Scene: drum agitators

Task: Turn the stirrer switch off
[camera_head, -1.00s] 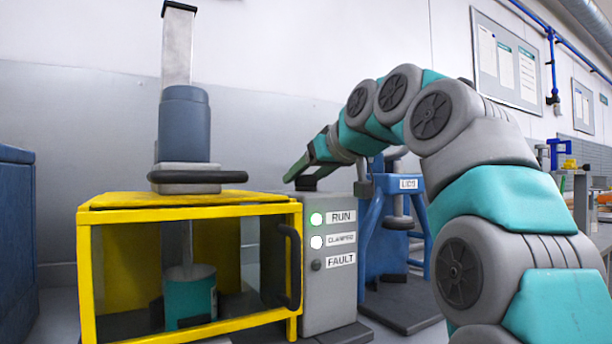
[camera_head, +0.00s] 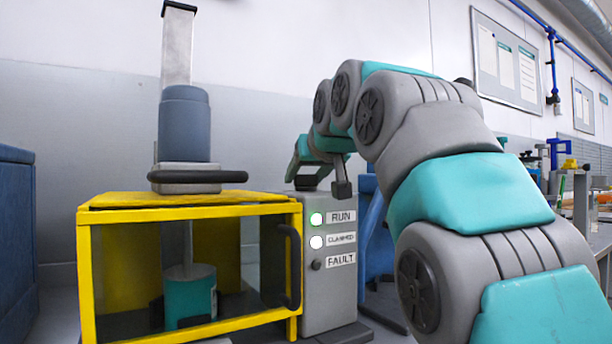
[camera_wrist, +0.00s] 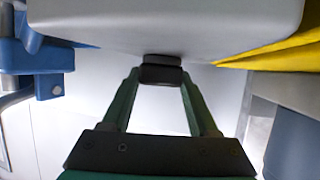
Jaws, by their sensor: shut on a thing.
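The stirrer switch is a small dark knob (camera_head: 308,183) on top of the grey control box (camera_head: 340,290), and it also shows as a black block in the wrist view (camera_wrist: 162,72). My gripper (camera_head: 298,176) reaches down to it from above, with green fingers. In the wrist view the two fingertips are at either side of the knob, and the gripper is shut on it. The knob's exact angle is hard to tell.
A yellow-framed guard (camera_head: 190,198) stands left of the box, with a teal drum (camera_head: 190,297) inside and a blue-grey stirrer motor (camera_head: 184,125) above. A blue stand (camera_head: 377,235) is close on the right, partly hidden by my arm. A wall is behind.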

